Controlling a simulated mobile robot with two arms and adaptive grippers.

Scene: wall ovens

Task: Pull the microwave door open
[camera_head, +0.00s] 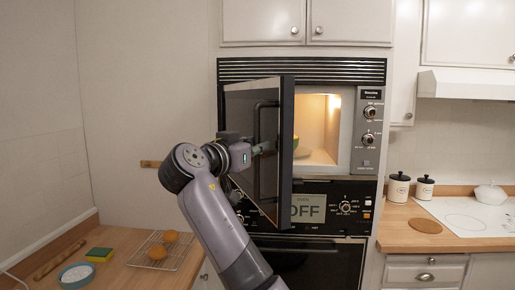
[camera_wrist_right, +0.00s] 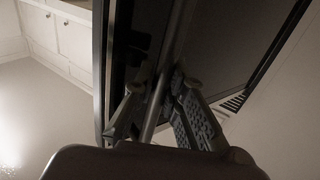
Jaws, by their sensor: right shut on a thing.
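The microwave (camera_head: 361,130) is built into the wall unit, its lit cavity (camera_head: 318,125) showing. Its dark door (camera_head: 285,130) stands well open, swung out on the left side. A bar handle (camera_head: 257,115) runs down the door's front face. My right gripper (camera_head: 264,148) is at the handle, in front of the door. In the right wrist view my right gripper (camera_wrist_right: 160,112) has its fingers on both sides of the handle bar (camera_wrist_right: 154,108), shut on it. A yellow-green item (camera_head: 295,140) shows partly inside the cavity; the door edge hides the rest. My left gripper is not in view.
Below is an oven (camera_head: 305,262) with an OFF display. At left, a counter holds a cooling rack (camera_head: 163,250) with buns, a sponge (camera_head: 99,255) and a bowl (camera_head: 77,276). At right, canisters (camera_head: 398,188) stand near a cooktop (camera_head: 470,216). Upper cabinets (camera_head: 262,20) hang above.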

